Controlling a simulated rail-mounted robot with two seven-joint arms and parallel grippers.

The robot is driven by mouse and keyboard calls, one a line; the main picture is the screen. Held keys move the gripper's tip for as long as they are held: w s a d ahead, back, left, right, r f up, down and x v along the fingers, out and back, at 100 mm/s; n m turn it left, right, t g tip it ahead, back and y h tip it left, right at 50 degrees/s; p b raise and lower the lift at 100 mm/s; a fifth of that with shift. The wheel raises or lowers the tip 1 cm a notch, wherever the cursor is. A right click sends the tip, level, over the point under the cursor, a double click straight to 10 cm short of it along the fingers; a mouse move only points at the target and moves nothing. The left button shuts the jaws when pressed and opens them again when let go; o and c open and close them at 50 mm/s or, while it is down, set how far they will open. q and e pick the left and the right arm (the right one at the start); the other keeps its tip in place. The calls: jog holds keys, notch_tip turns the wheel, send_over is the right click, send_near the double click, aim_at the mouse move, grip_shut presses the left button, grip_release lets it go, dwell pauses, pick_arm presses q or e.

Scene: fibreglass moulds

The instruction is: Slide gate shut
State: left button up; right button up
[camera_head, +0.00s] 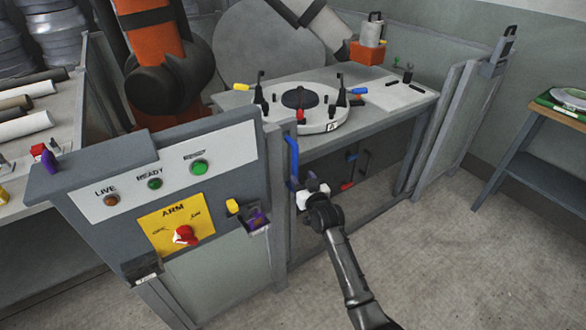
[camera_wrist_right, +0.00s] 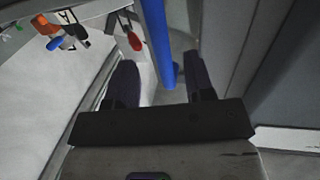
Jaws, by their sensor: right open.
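The grey gate (camera_head: 283,205) stands beside the control cabinet, and its upright blue handle (camera_head: 292,158) is on the edge facing the opening. My right gripper (camera_head: 306,187) is at the lower end of the handle. In the right wrist view the blue handle (camera_wrist_right: 158,38) runs down between the two dark fingers of my right gripper (camera_wrist_right: 162,85). The fingers are apart, and I cannot tell whether they touch it. The opening in front of the work table looks clear of the gate panel. My left gripper is out of view.
The control cabinet (camera_head: 165,195) with lamps and a red knob (camera_head: 185,235) stands left. A table (camera_head: 375,115) with a round mould (camera_head: 300,108) is behind the opening. A grey fence panel (camera_head: 455,115) stands right, near a side table (camera_head: 535,150). Floor at front right is free.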

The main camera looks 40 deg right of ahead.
aim_at(296, 170)
jog(key=b+x, duration=0.2)
jog(key=x, duration=0.4)
jog(key=shift+w+d+f, duration=0.1)
jog(key=shift+w, duration=0.15)
jog(key=shift+w+d+b, duration=0.1)
jog(key=shift+w+b, duration=0.3)
jog(key=shift+w, duration=0.3)
grip_shut()
